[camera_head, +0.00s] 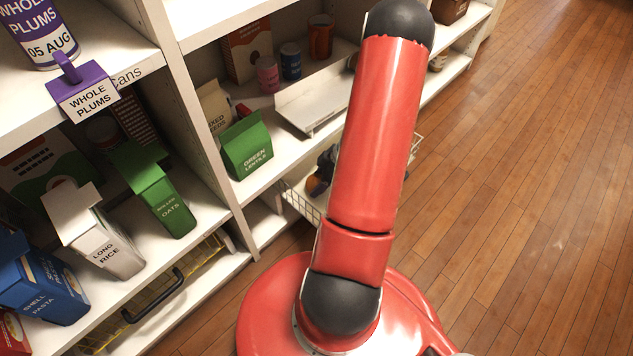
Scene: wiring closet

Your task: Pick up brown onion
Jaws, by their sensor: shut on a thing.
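I cannot make out my gripper; my own red arm stands across the middle of the view and hides what is behind it. A wire basket (301,205) sits low at the shelf's front, partly behind the arm. Dark shapes and a small orange-brown patch (317,185) show at the basket, just left of the arm. I cannot tell whether that patch is the brown onion.
White shelves fill the left side. They hold a green lentils carton (246,146), a green oats carton (163,202), a long rice carton (103,246), a blue pasta box (45,290) and a white tray (312,103). The wooden floor (540,190) is clear at right.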

